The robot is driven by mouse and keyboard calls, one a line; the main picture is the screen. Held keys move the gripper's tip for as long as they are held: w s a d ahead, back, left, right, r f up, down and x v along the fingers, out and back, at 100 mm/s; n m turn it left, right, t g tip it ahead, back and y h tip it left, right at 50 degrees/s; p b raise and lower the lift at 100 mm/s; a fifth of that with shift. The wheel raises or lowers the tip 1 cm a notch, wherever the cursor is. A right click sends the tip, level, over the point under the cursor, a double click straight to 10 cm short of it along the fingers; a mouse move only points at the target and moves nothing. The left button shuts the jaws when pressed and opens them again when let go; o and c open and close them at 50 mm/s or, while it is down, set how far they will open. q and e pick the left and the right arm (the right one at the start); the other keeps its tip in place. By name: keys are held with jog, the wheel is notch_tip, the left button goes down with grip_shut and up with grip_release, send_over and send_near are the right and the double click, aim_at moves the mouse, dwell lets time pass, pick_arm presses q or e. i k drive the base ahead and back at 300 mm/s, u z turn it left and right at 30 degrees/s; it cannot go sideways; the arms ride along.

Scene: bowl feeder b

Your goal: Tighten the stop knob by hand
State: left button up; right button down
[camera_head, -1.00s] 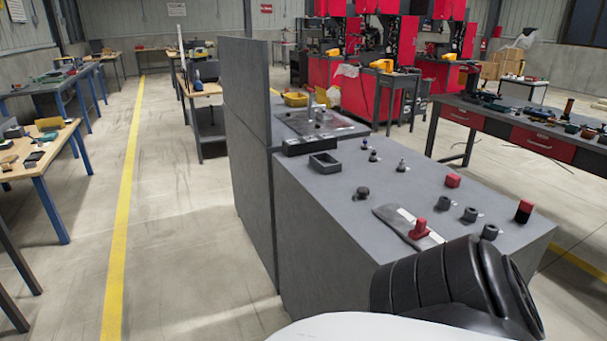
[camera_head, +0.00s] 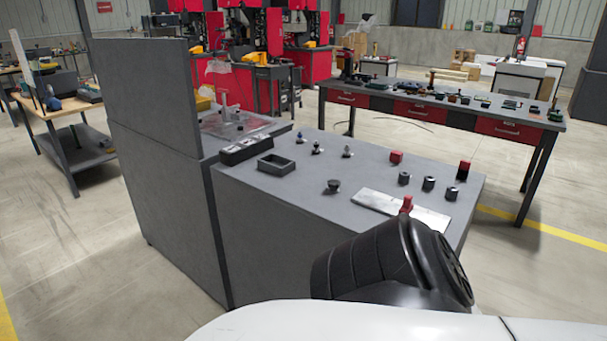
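Several small parts stand on a grey bench top (camera_head: 290,200). A dark round knob-like part (camera_head: 333,186) stands near the bench's front, and small parts with dark tops (camera_head: 348,152) stand behind it. I cannot tell which one is the stop knob. A silver plate (camera_head: 378,201) lies at the front right, with a red piece (camera_head: 406,205) at its edge. Short dark cylinders (camera_head: 428,183) stand behind the plate. Neither of my grippers shows; a black part of my own arm covers the bench's front right side.
A red block (camera_head: 396,157) and a red-and-black block (camera_head: 463,170) stand on the bench. An open grey box (camera_head: 277,165) sits at its left. A tall grey panel (camera_head: 148,95) rises at the left. A workbench with red drawers (camera_head: 420,111) stands behind, across open floor.

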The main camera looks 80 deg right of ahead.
aim_at(333, 184)
jog(key=z, duration=2.35)
